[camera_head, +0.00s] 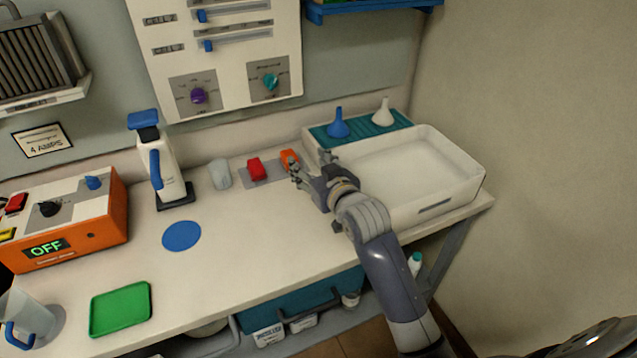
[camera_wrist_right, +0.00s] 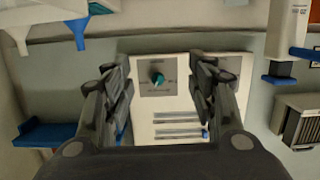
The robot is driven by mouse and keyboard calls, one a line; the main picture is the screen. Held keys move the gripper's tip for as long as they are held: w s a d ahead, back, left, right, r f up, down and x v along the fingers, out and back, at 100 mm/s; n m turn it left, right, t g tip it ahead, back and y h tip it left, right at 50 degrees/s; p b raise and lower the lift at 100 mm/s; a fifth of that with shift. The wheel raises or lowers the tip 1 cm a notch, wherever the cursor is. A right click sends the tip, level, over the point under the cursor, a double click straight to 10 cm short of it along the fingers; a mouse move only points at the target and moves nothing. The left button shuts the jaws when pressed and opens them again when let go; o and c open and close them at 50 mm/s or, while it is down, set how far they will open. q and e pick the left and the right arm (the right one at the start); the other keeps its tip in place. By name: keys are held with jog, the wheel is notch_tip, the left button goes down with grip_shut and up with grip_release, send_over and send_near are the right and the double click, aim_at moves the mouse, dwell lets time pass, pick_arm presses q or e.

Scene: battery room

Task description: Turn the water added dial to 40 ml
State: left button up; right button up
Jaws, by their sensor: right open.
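A cream wall panel (camera_head: 235,60) carries a teal dial (camera_head: 271,82) on the right and a purple dial (camera_head: 198,96) on the left, each on a grey plate. Their labels and scale numbers are too small to read, so I cannot tell which is the water added dial. My right gripper (camera_head: 308,162) is open and empty above the back of the bench, below and apart from the panel. In the right wrist view, the panel appears upside down, with the teal dial (camera_wrist_right: 157,79) between the open fingers (camera_wrist_right: 160,88), some distance beyond them. The purple dial is not visible there.
A white tray (camera_head: 455,190) with blue (camera_head: 338,124) and white funnels (camera_head: 383,112) stands beside my right arm. Red (camera_head: 256,168) and orange (camera_head: 289,160) objects sit close to the gripper. A white dispenser (camera_head: 158,165) stands further left. Sliders (camera_head: 235,40) lie above the dials.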

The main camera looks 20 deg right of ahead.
jog(key=shift+s+f+g, duration=0.3)
jog(key=shift+s+f, duration=0.55)
jog(key=shift+s, duration=0.1)
jog(key=s+a+f+g, duration=0.1)
jog(key=s+f+g, duration=0.4)
jog(key=s+f, duration=0.9)
jog(key=s+f+n+g, duration=0.1)
jog(key=s+f+g, duration=0.15)
jog(key=s, duration=0.85)
jog(key=s+f+g, duration=0.2)
jog(key=s+g, duration=0.2)
jog(key=s, duration=0.6)
notch_tip(320, 180, down, 27)
jog(key=s+g, duration=0.1)
jog(key=s, duration=0.1)
jog(key=s+d+f+g, duration=0.1)
jog(key=s+d+f, duration=0.1)
jog(key=s+f, duration=1.3)
jog(key=shift+s+n+h, duration=0.3)
jog(key=shift+s+h, duration=0.1)
jog(key=shift+s, duration=0.3)
